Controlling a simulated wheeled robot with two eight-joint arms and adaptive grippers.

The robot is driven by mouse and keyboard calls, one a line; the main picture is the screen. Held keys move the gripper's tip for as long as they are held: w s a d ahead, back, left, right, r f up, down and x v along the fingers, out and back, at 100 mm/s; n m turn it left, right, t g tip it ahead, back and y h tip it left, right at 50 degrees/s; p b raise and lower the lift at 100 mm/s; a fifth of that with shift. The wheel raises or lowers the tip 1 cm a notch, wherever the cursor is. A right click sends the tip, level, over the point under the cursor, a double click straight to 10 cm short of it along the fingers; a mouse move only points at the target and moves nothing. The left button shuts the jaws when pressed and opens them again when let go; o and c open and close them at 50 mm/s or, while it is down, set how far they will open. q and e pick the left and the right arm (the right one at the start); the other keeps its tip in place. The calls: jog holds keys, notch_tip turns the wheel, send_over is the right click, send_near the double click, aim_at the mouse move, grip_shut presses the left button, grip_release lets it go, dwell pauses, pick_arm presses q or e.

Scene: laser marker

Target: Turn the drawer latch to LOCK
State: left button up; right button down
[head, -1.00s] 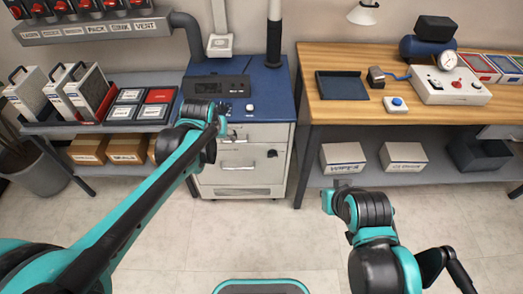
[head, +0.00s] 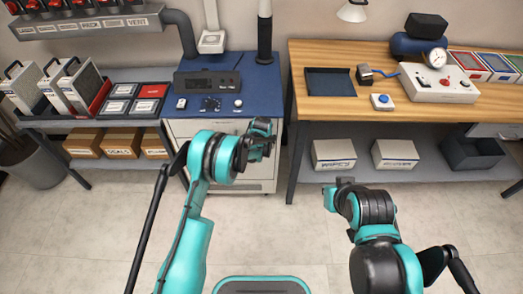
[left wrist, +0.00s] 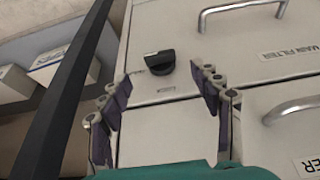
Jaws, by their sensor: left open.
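The dark drawer latch (left wrist: 160,62) is a small knob on the pale cabinet front (left wrist: 155,25) in the left wrist view. Its bar lies roughly across the picture, and small marks beside it are too small to read. My left gripper (left wrist: 161,76) is open, with its fingers on either side of the latch in the picture; I see no contact. In the head view my left gripper (head: 262,138) is in front of the cabinet (head: 268,186) and hides the latch. My right gripper (head: 337,190) is low at the right, away from the cabinet; its jaws are unclear.
Metal drawer handles (left wrist: 243,10) stick out near my left gripper, one beside a MAIN FILTER label. A blue top (head: 225,112) with a black control box (head: 206,84) covers the cabinet. A wooden bench (head: 345,112) stands to the right. The floor in front is clear.

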pick_arm(q)
jog(key=b+x, duration=0.1)
jog(key=x, duration=0.4)
jog(key=shift+w+f+b, duration=0.15)
jog(key=shift+f+b, duration=0.15)
jog(key=shift+b, duration=0.1)
